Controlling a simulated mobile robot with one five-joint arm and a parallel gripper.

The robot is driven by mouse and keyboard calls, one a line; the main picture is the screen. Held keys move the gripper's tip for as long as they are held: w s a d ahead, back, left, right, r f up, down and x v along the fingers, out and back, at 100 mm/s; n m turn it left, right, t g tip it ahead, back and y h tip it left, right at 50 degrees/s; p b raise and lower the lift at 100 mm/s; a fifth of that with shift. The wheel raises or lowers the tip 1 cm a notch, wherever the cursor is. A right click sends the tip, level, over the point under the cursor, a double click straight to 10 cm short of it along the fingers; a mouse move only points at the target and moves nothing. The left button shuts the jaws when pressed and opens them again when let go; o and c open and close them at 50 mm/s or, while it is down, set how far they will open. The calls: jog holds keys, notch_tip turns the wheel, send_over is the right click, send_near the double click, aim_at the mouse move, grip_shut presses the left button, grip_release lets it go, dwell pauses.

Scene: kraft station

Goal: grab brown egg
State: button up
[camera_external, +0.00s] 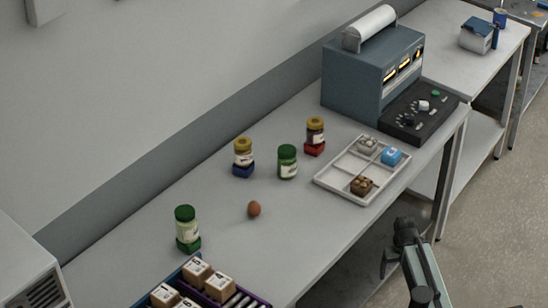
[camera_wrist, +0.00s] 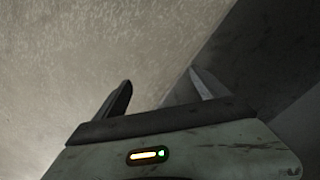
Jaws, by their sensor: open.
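The brown egg (camera_external: 254,208) lies on the bare grey tabletop, left of centre in the external view, between the jars and the front edge. My gripper shows in the wrist view (camera_wrist: 160,90) with its two fingers spread apart and nothing between them. In the external view my arm (camera_external: 418,262) stands in front of the table at the lower right, well apart from the egg. The egg does not show in the wrist view, which holds only floor and a dark surface.
Jars with yellow lids (camera_external: 243,157) and green lids (camera_external: 287,162) stand behind the egg. A green-lidded jar (camera_external: 187,229) stands to its left. A white divided tray (camera_external: 331,181) lies to the right, near a blue-grey machine (camera_external: 362,82). Boxes (camera_external: 197,272) fill the lower left. Tabletop around the egg is clear.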

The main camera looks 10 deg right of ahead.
jog(key=c, duration=0.4)
